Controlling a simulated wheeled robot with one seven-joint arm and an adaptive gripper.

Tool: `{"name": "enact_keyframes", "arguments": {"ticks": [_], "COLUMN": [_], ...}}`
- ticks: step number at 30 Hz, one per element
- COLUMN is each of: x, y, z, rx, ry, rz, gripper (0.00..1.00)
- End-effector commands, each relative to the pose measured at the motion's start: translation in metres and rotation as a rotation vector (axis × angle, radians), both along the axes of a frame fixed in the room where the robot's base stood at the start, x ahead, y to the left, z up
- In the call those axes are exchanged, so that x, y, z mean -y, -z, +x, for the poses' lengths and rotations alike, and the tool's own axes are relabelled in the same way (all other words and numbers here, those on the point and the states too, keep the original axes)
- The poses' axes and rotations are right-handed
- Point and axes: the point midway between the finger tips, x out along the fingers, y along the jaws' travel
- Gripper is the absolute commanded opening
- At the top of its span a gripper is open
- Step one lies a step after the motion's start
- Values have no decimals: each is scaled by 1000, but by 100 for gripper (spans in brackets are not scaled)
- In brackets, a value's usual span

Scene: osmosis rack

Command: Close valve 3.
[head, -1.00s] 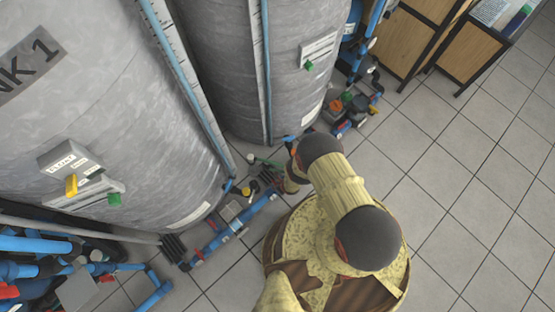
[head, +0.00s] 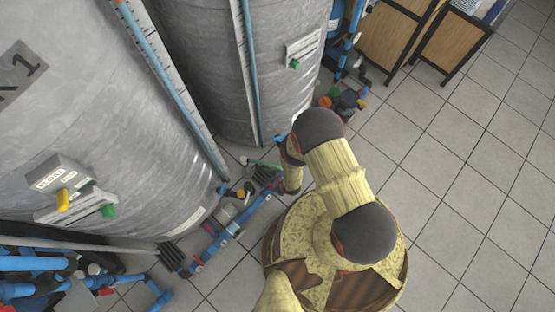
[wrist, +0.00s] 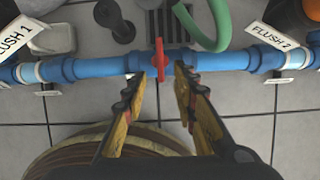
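A red valve handle (wrist: 160,60) sits on a blue horizontal pipe (wrist: 100,67) in the wrist view. The handle points across the pipe. No "valve 3" label is readable. My gripper (wrist: 160,78) is open, with one black-and-yellow finger on each side of the handle's lower end. I see a gap on both sides; contact is not visible. In the head view my arm hides the gripper, and a blue pipe run (head: 238,224) with small red handles lies on the floor by the tanks.
Signs FLUSH 1 (wrist: 22,36) and FLUSH 2 (wrist: 275,38) flank the handle. A green hose (wrist: 217,30) curves close behind it. A grey tank (head: 110,130) and a second tank (head: 210,60) stand beyond the pipes. Tiled floor (head: 470,180) is clear at right.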

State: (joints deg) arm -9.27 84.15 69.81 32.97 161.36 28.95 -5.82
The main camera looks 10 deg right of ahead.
Motion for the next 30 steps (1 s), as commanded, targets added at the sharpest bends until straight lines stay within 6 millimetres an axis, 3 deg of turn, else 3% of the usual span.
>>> {"name": "enact_keyframes", "arguments": {"ticks": [10, 30], "x": [6, 6], "y": [-24, -26], "z": [-8, -9], "rx": [0, 0], "ry": [1, 1], "rz": [0, 0], "gripper": [28, 28]}}
